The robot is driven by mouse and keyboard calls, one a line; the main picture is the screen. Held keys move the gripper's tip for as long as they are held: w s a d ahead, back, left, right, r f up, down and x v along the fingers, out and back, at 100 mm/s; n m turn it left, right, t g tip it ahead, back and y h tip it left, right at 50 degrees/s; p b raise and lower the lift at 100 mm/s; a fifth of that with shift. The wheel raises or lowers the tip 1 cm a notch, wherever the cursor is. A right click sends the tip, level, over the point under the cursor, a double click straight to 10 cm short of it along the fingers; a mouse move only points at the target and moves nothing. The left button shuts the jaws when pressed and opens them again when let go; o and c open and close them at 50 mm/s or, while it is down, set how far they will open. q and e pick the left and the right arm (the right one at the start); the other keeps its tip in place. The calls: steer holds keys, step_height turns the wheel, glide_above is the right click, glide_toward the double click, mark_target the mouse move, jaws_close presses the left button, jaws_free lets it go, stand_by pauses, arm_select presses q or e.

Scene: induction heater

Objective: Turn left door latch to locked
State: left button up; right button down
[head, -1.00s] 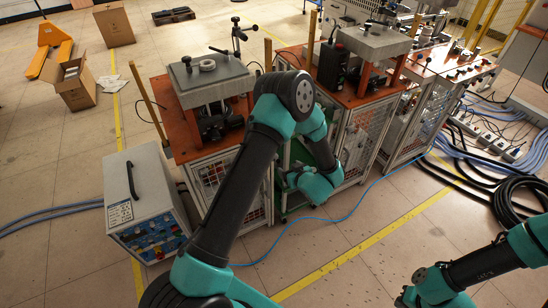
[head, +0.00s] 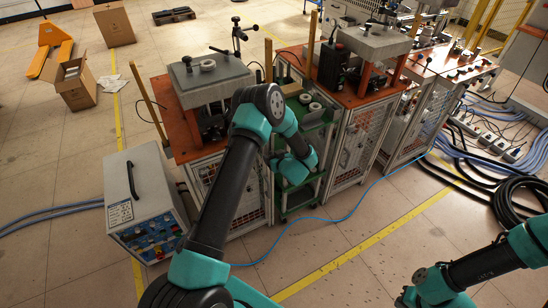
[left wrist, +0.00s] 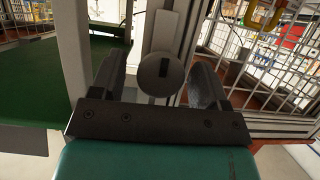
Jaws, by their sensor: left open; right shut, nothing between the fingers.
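In the left wrist view a round grey latch knob (left wrist: 151,76) with a dark, nearly upright slot sits on a pale metal post. My left gripper (left wrist: 161,66) is open, with one dark finger on each side of the knob; I see no clear contact. In the head view my left arm reaches to the right front edge of the left cabinet (head: 203,172), beside the green cart. Its fingertips and the latch are hidden there by my wrist.
A green cart (head: 317,127) with several round parts stands between the left cabinet and the middle cabinet (head: 356,150). A grey control box (head: 140,190) stands on the floor at left. A blue cable (head: 352,208) crosses the floor. Wire mesh (left wrist: 258,72) lies right of the knob.

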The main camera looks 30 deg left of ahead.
arm_select(q)
steer(key=c, duration=0.9)
steer(key=m+g+y, duration=0.1)
steer(key=m, duration=0.2)
steer(key=shift+w+g, duration=0.1)
steer(key=shift+g, duration=0.3)
steer(key=m+g+y, duration=0.1)
steer(key=m, duration=0.2)
steer(key=shift+f+y, duration=0.1)
steer(key=shift+y, duration=0.3)
steer(key=m+g+y, duration=0.1)
steer(key=m, duration=0.2)
steer(key=shift+m+y, duration=0.4)
steer(key=shift+w+f+m+y, duration=0.1)
steer(key=shift+m+y, duration=0.7)
steer(key=shift+m, duration=1.1)
